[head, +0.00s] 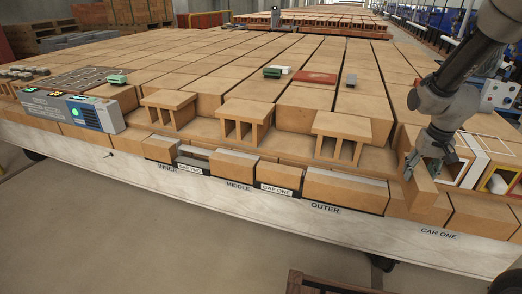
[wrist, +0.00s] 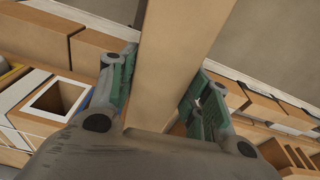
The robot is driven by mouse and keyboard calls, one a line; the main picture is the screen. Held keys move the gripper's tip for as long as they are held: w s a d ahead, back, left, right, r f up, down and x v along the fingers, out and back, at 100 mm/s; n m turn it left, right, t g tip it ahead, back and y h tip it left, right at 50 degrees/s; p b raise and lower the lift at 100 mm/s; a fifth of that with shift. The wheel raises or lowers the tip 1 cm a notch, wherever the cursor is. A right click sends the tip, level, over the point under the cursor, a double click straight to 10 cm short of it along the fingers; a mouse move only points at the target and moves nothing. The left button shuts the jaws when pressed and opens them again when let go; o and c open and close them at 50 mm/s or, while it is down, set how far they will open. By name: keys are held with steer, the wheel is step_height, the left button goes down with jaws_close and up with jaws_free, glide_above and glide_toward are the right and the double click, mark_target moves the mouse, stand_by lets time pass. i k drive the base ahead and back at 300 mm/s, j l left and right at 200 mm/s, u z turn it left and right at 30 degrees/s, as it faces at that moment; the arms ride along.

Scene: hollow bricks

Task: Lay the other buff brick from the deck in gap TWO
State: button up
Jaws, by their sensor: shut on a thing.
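My gripper (head: 428,163) is at the right of the head view, shut on a buff brick (head: 420,188). The brick stands tilted at the car's front edge; whether it touches the deck I cannot tell. In the wrist view the long buff brick (wrist: 178,55) lies between the green finger pads. Gap TWO, with its label (head: 190,170), is a low grey-floored slot between the inner brick (head: 160,148) and the middle brick (head: 233,165). Gap ONE, with its label (head: 277,189), has a buff brick (head: 280,174) in it, beside the outer brick (head: 345,188).
Three buff stands (head: 342,128) rise behind the front row. A grey control box (head: 72,110) with a green light sits at the left. White-framed hollow blocks (head: 483,160) stand just right of my gripper. Small green items (head: 272,72) lie on the deck behind.

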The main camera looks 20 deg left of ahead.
mark_target(194, 162)
steer(key=j, duration=0.45)
steer(key=i+j+u, duration=0.15)
steer(key=j, duration=0.7)
steer(key=i+j+u, duration=0.1)
steer(key=j, duration=0.35)
steer(key=i+j+u, duration=0.1)
steer(key=j, duration=0.3)
steer(key=i+j, duration=0.1)
steer(key=j, duration=0.35)
steer(key=i+j+u, duration=0.1)
steer(key=i+j, duration=0.25)
steer(key=i, duration=0.2)
